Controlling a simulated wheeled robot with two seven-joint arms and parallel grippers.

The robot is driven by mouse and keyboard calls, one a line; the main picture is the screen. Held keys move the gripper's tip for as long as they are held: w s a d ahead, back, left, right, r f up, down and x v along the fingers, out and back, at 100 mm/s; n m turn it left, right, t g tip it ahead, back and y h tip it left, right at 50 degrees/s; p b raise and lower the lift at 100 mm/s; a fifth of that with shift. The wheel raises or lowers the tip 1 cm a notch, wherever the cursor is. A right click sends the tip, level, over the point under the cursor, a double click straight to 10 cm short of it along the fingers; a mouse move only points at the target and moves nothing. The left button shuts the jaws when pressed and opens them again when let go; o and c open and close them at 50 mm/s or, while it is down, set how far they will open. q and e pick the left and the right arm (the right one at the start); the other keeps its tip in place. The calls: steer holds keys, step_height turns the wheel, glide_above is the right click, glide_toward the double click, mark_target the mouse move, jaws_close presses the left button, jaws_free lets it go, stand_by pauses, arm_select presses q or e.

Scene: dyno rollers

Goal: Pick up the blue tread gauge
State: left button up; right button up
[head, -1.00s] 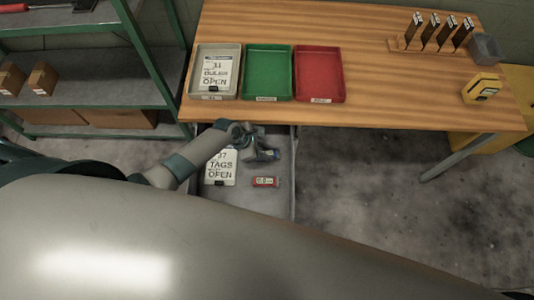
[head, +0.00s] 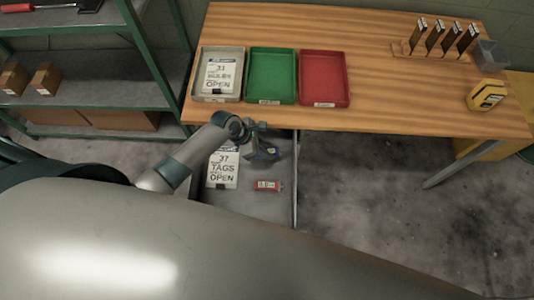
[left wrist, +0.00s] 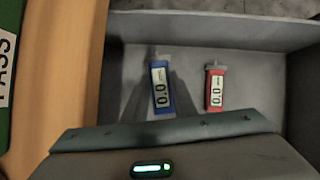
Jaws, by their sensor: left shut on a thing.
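The blue tread gauge (left wrist: 161,88) has a pale display reading 0.0 and shows in the left wrist view over the grey drawer. My left gripper (head: 263,154) is at the open drawer below the table's front edge, shut on the blue gauge. In the head view only a small blue bit of the gauge shows at the fingertips. Whether it is clear of the drawer floor, I cannot tell. A red gauge (head: 268,185) lies in the drawer to the right of it in the left wrist view (left wrist: 215,88). My right gripper is out of view.
The drawer (head: 250,205) also holds a "TAGS" card (head: 222,168). On the table (head: 400,110) stand a grey tray (head: 207,97), a green tray (head: 271,75), a red tray (head: 323,78), a card rack (head: 405,50) and a yellow device (head: 487,95). Shelves stand at the left.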

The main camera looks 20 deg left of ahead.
arm_select(q)
steer(key=shift+r, duration=0.85)
steer(key=shift+s+a+f+b, duration=0.1)
steer(key=shift+s+a+b, duration=0.55)
steer(key=shift+s+a, duration=1.65)
steer(key=shift+s+a+r+b, duration=0.1)
steer(key=shift+s+a+b, duration=0.6)
steer(key=shift+s+a, duration=1.65)
steer(key=shift+s+a+f+b, duration=0.1)
steer(key=shift+s+a+b, duration=0.55)
steer(key=shift+s+a, duration=1.65)
steer(key=shift+s+d, duration=0.5)
steer(key=shift+d, duration=0.2)
